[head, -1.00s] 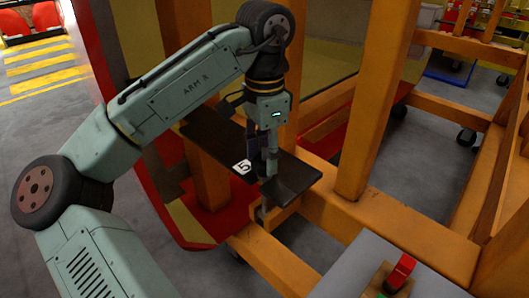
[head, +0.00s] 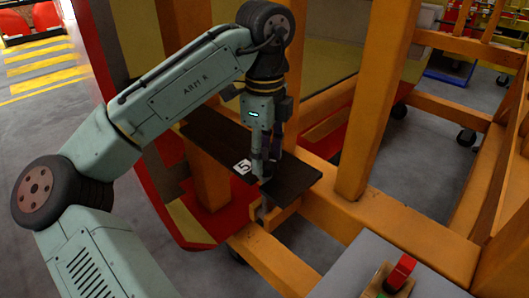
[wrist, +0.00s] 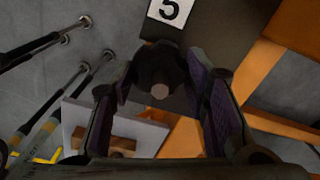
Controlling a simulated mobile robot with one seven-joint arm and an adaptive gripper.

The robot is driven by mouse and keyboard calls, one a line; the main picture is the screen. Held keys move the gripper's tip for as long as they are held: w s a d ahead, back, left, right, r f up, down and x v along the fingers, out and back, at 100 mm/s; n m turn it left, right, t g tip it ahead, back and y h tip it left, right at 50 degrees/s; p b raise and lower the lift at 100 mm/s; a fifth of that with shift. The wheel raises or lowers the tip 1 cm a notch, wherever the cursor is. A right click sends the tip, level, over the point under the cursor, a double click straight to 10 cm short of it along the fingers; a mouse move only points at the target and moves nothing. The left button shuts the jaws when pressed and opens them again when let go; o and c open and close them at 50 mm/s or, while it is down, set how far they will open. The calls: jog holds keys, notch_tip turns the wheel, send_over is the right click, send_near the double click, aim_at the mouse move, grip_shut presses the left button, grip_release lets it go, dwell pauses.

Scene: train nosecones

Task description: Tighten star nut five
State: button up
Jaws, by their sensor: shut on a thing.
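Star nut five is a dark knob (wrist: 160,70) with a pale round centre, in the wrist view between my gripper's purple-padded fingers. It sits at the end of a dark plate (head: 292,181) beside a white label (head: 243,167) marked 5. The label also shows at the top of the wrist view (wrist: 170,11). My gripper (head: 267,168) points down over the plate and is shut on the nut. In the head view the fingers mostly hide the nut.
Orange frame posts (head: 362,110) and beams stand right of and behind the plate. A grey box (head: 372,268) with a red switch (head: 400,270) is at the lower right. In the wrist view, several metal rods (wrist: 50,95) lie to the left.

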jog(key=shift+m, duration=0.9)
jog(key=o, duration=1.1)
jog(key=shift+o, duration=0.2)
notch_tip(320, 180, up, 12)
